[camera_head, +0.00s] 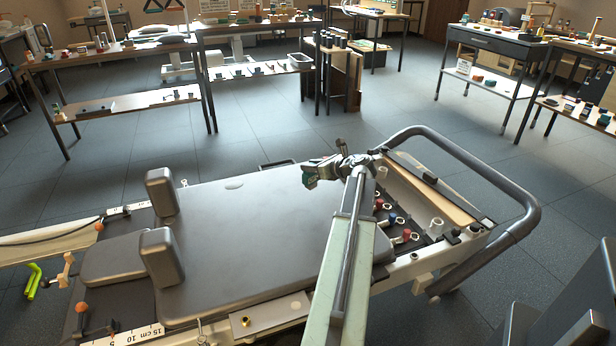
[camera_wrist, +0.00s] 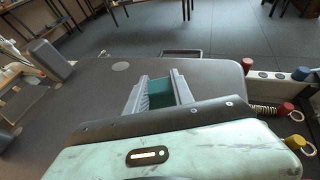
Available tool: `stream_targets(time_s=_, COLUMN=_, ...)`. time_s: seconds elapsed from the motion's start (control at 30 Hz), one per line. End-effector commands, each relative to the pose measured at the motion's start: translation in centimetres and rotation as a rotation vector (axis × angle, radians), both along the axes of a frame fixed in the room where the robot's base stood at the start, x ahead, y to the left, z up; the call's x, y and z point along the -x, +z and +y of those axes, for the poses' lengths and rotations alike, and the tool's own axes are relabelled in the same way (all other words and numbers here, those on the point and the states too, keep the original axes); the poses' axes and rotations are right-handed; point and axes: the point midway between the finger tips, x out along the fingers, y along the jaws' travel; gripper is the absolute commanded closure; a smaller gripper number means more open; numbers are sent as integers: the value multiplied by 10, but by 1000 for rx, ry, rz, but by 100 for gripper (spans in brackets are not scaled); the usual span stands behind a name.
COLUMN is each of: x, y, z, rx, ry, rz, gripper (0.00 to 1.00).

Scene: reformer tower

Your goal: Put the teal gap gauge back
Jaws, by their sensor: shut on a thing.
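The teal gap gauge (camera_wrist: 160,93) is between the two fingers of my gripper (camera_wrist: 159,84) in the wrist view. My gripper is shut on it. In the head view my gripper (camera_head: 314,170) is over the right part of the grey padded carriage (camera_head: 240,235), and a small piece of the teal gauge (camera_head: 309,183) shows at its tip. The fingers hide part of the gauge. I cannot tell how far above the carriage it is held.
Red, blue and white capped posts with springs (camera_head: 400,225) stand right of the carriage, inside a curved grey rail (camera_head: 480,160). Two shoulder pads (camera_head: 161,255) rise on the left. A shallow dark tray (camera_head: 277,165) lies behind the carriage. Cluttered tables (camera_head: 120,50) stand farther back, with clear floor between.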

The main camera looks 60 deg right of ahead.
Motion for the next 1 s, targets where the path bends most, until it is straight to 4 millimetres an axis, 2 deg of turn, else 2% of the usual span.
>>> stream_targets(time_s=0.13, x=-14, y=-2, z=-19, rx=0, ry=1, rz=0, gripper=100)
stream_targets(time_s=0.4, x=-67, y=-11, z=-86, rx=-1, ry=1, rz=1, gripper=100)
stream_targets(time_s=0.6, x=-95, y=-14, z=-121, rx=0, ry=-1, rz=0, gripper=100)
stream_targets(time_s=0.87, x=-100, y=-18, z=-125, rx=0, ry=-2, rz=0, gripper=100)
stream_targets(time_s=1.0, x=-99, y=-41, z=-125, rx=0, ry=-2, rz=0, gripper=100)
